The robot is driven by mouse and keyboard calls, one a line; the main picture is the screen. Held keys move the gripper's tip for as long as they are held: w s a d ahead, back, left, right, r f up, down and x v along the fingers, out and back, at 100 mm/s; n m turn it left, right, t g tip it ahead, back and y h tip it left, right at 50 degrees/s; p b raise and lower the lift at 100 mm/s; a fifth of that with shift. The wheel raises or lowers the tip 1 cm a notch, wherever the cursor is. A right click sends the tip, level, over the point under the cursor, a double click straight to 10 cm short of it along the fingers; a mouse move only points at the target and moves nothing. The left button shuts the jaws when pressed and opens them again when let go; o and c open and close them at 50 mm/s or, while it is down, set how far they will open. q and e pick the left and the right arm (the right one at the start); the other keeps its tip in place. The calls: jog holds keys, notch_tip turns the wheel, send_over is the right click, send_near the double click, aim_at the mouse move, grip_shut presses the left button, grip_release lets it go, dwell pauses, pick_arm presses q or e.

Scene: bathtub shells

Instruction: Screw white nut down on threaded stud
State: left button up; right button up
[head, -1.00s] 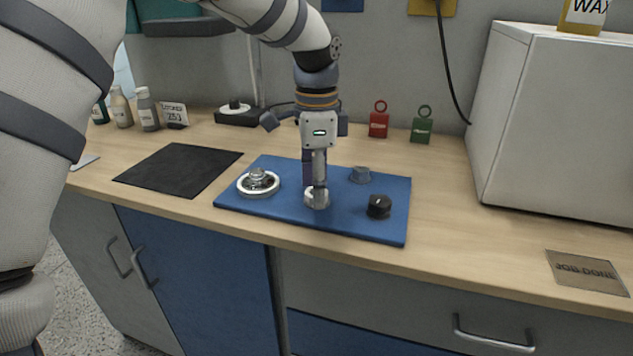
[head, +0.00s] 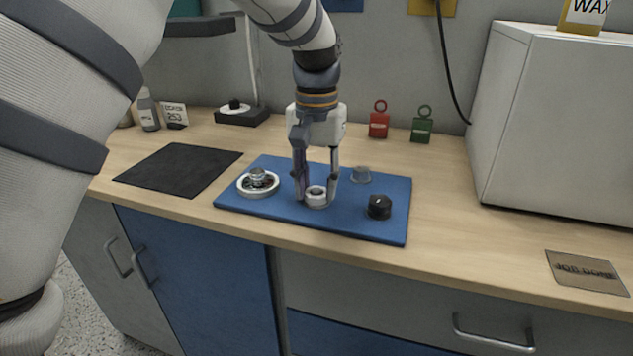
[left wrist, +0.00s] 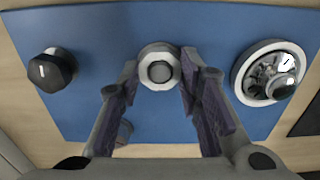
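The white nut (head: 316,191) sits around the threaded stud on the blue mat (head: 280,215). In the left wrist view the nut (left wrist: 145,60) is a pale ring with the round grey stud top (left wrist: 160,72) in its middle. My left gripper (head: 316,200) points straight down over it. Its two fingertips (left wrist: 160,70) lie on opposite sides of the nut, against its rim. The stud's thread below the nut is hidden. My right gripper is in neither view.
A black pad (head: 178,170) lies left, a white cabinet (head: 550,120) stands right.

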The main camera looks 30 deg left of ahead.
pick_arm(q)
jog(key=m, duration=0.4)
jog(key=shift+m, duration=0.3)
grip_shut()
jog(key=m, duration=0.3)
jog(key=o, duration=0.7)
grip_release()
jog(key=m, duration=0.2)
jog(key=shift+m, duration=0.3)
jog(key=o, duration=0.5)
